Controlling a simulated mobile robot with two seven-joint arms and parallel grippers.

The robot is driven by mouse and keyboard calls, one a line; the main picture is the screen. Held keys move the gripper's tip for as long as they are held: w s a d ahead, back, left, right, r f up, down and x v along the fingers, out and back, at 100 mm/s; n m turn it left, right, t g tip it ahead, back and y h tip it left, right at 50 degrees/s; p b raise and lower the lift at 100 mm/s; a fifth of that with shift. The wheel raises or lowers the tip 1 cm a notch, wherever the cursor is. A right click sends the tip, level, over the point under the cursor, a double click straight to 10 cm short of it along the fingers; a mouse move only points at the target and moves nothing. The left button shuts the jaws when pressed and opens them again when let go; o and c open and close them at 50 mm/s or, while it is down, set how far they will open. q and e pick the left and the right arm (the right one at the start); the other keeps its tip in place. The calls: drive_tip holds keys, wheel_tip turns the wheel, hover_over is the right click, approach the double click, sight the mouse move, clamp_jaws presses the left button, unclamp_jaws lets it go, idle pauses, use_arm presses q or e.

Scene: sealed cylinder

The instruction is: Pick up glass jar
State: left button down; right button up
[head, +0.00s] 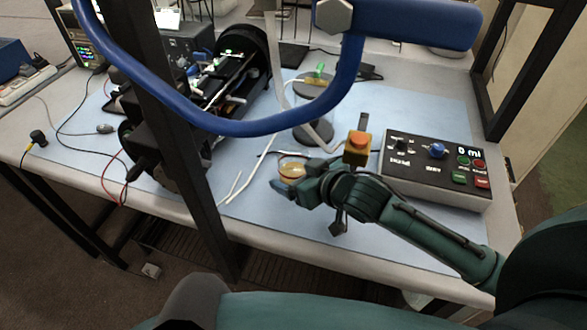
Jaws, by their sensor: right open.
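A small glass jar (291,166) with an amber tint sits on the blue mat near the middle of the table. My right gripper (292,178) reaches in from the right and is open right at the jar. A fingertip lies in front of the jar's lower part and hides some of it. I cannot tell whether the fingers touch the jar. My left gripper is not in view.
A grey cylinder (313,115) stands behind the jar. Opened black cylindrical equipment (240,75) is at left. A blue tube and dark posts cross the foreground.

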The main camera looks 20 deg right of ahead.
drive_tip(key=shift+x, duration=1)
drive_tip(key=shift+r, duration=0.1)
drive_tip(key=c, duration=1.2)
